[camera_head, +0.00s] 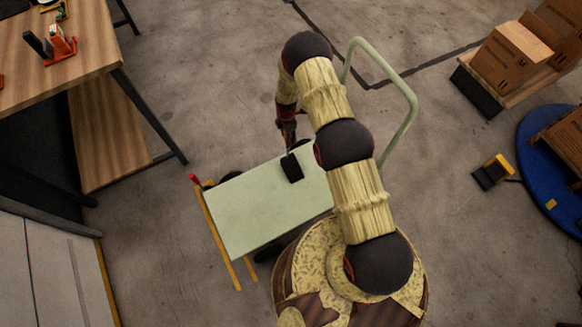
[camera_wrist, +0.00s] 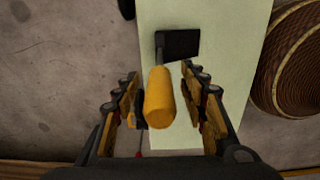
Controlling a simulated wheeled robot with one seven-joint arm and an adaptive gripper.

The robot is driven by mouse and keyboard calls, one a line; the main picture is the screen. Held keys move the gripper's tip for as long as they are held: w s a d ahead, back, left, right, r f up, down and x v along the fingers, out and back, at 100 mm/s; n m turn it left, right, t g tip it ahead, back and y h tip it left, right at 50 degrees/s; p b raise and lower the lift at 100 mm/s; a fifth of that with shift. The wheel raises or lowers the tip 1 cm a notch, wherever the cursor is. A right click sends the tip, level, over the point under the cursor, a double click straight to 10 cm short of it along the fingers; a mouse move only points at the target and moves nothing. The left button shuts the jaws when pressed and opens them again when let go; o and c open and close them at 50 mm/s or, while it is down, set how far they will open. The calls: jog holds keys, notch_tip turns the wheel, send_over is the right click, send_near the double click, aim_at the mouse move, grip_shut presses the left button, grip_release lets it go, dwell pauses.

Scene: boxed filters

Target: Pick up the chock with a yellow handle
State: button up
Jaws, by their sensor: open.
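The chock is a black block (camera_head: 292,168) on the pale green cart top (camera_head: 250,213) in the head view. In the wrist view its black block (camera_wrist: 180,44) lies on the pale green top, and its yellow cylindrical handle (camera_wrist: 160,100) points towards the camera. My gripper (camera_head: 289,142) reaches down over the far edge of the cart in the head view. In the wrist view its fingers stand apart on either side of the handle, with a visible gap on each side. In the head view the handle is hidden or too small to make out.
The cart has a curved green push handle (camera_head: 411,103) at right. A wooden workbench (camera_head: 75,55) stands at upper left. A black and yellow object (camera_head: 492,172) sits on the floor at right, near a blue round platform (camera_head: 540,165) and cardboard boxes (camera_head: 510,57).

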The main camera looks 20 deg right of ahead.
jog(key=shift+r, duration=0.1)
jog(key=shift+c, duration=0.3)
grip_shut()
jog(key=shift+w, duration=0.1)
